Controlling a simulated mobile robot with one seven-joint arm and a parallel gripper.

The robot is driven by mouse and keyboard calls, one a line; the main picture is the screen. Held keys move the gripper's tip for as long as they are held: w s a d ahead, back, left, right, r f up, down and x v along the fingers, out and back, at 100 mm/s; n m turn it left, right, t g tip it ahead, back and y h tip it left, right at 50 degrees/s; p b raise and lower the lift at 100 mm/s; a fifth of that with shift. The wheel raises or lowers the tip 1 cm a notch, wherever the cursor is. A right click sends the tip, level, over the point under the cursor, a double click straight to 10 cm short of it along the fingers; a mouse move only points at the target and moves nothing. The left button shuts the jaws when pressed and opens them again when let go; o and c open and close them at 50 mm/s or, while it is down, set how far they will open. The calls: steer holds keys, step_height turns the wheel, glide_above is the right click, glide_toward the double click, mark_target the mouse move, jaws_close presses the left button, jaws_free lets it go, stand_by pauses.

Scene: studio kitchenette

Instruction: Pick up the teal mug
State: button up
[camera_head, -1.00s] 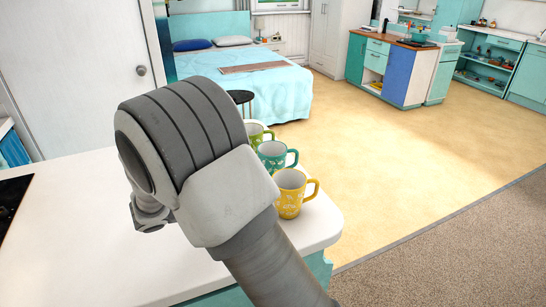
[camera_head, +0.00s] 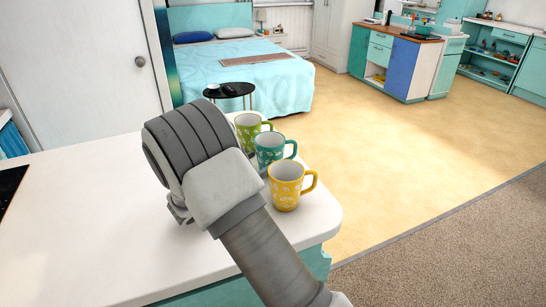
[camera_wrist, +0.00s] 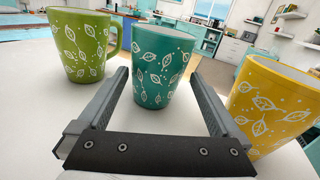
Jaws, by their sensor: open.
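The teal mug (camera_head: 270,150) with a white leaf pattern stands upright on the white counter, in the middle of a row of three mugs. Its handle points right in the head view. In the wrist view the teal mug (camera_wrist: 160,65) is straight ahead, at the far end of the space between the two fingers. My gripper (camera_wrist: 160,90) is open and level, low over the counter, with nothing held. Whether a fingertip touches the mug I cannot tell.
A green mug (camera_head: 248,127) stands behind the teal one, on the left in the wrist view. A yellow mug (camera_head: 286,188) stands in front, close to the right finger in the wrist view. The white counter (camera_head: 90,230) is clear on the left; its edge is just right of the mugs.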

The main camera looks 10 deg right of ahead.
steer(key=shift+x, duration=3)
steer(key=shift+w+a, duration=0.1)
steer(key=c, duration=1.4)
